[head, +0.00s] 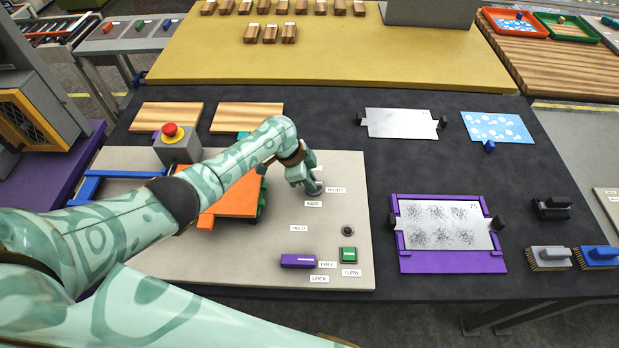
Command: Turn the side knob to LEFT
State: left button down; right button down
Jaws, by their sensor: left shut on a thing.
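The side knob (317,189) is a small grey knob on the pale control panel (345,170). It stands by a "SIDE" label (313,204), with a "RIGHT" label (336,190) to its right. My left gripper (313,187) reaches down over the knob from the left and is shut on it. The gripper hides most of the knob, so I cannot tell which way it points. Another label is partly hidden behind the gripper. My right gripper is not in view.
A purple frame (455,263) with a speckled plate is right.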

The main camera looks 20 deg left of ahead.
pick_arm(q)
jog(key=n+p, duration=0.1)
jog(key=n+t+p, duration=0.1)
jog(key=n+p, duration=0.2)
jog(key=shift+s+d+r+n+t+y+p, duration=0.2)
jog(key=shift+s+n+t+y+p, duration=0.1)
jog(key=shift+p, duration=0.1)
jog(key=n+p, duration=0.2)
jog(key=shift+d+n+t+y, duration=0.15)
jog(key=shift+n+t+y, duration=0.15)
jog(key=shift+t+y, duration=0.1)
jog(key=n+y+p, duration=0.1)
jog(key=n, duration=0.1)
jog(key=shift+s+d+f+n+p, duration=0.1)
jog(key=shift+n+p, duration=0.3)
jog(key=shift+d+n+t+y+p, duration=0.1)
jog(key=shift+n+t+y+p, duration=0.2)
jog(key=shift+n, duration=0.6)
jog(key=shift+d+f+n+y, duration=0.1)
jog(key=shift+n+y, duration=0.3)
jog(key=shift+n, duration=0.4)
jog(key=shift+d+n+y, duration=0.1)
jog(key=shift+n+y, duration=0.7)
jog(key=shift+n, duration=1.2)
jog(key=c, duration=1.4)
grip_release()
